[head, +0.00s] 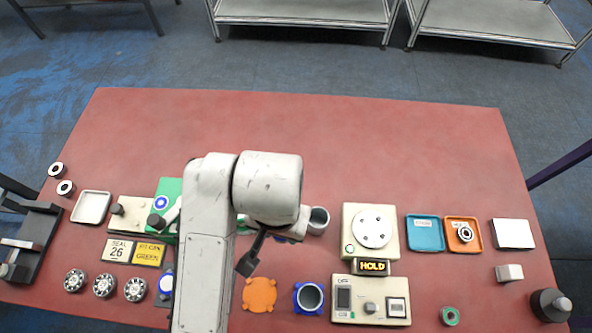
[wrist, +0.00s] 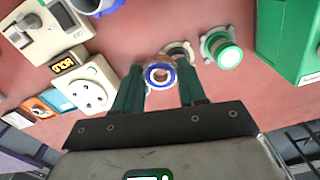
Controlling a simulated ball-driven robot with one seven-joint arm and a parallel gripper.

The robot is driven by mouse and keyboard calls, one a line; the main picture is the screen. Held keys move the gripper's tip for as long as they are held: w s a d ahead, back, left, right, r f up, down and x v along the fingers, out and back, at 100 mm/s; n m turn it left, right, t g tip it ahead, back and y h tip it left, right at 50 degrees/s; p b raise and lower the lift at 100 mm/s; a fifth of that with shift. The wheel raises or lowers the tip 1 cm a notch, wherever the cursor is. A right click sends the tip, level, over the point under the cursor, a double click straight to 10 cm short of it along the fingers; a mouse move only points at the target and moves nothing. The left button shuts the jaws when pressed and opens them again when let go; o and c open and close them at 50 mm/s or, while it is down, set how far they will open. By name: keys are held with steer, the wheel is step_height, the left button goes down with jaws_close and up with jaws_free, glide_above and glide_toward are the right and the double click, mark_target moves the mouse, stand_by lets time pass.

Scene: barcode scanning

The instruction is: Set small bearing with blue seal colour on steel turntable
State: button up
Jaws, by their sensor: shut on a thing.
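In the wrist view a small bearing with a blue seal ring (wrist: 160,86) sits between the two green fingers of my gripper (wrist: 161,74). My gripper is shut on it and holds it with its round face toward the camera. In the head view my arm hides most of the gripper and the bearing. The steel turntable (head: 372,227) is a pale round disc with small dark holes on a cream base, right of my gripper. The turntable also shows in the wrist view (wrist: 92,92), left of the held bearing, and is empty.
A HOLD display (head: 373,267) and a control box (head: 370,303) stand before the turntable. A blue tray (head: 425,233) and an orange tray (head: 462,226) with a bearing lie to its right. The far table is clear.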

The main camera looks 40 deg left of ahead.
steer(key=w+a+f+b, duration=0.2)
steer(key=w+f+b, duration=0.1)
steer(key=w, duration=0.1)
steer(key=w+a+f+b, duration=0.2)
steer(key=w+f+b, duration=0.1)
steer(key=w, duration=0.1)
steer(key=w+a+f+b, duration=0.2)
steer(key=w+f+b, duration=0.1)
steer(key=w, duration=0.1)
steer(key=shift+w+a, duration=0.2)
steer(key=shift+a, duration=0.1)
steer(key=shift+w+a+f, duration=0.2)
steer(key=shift+w+f, duration=0.05)
steer(key=shift+f, duration=1.75)
steer(key=shift+f, duration=0.15)
steer(key=o, duration=1.1)
steer(key=shift+c, duration=0.2)
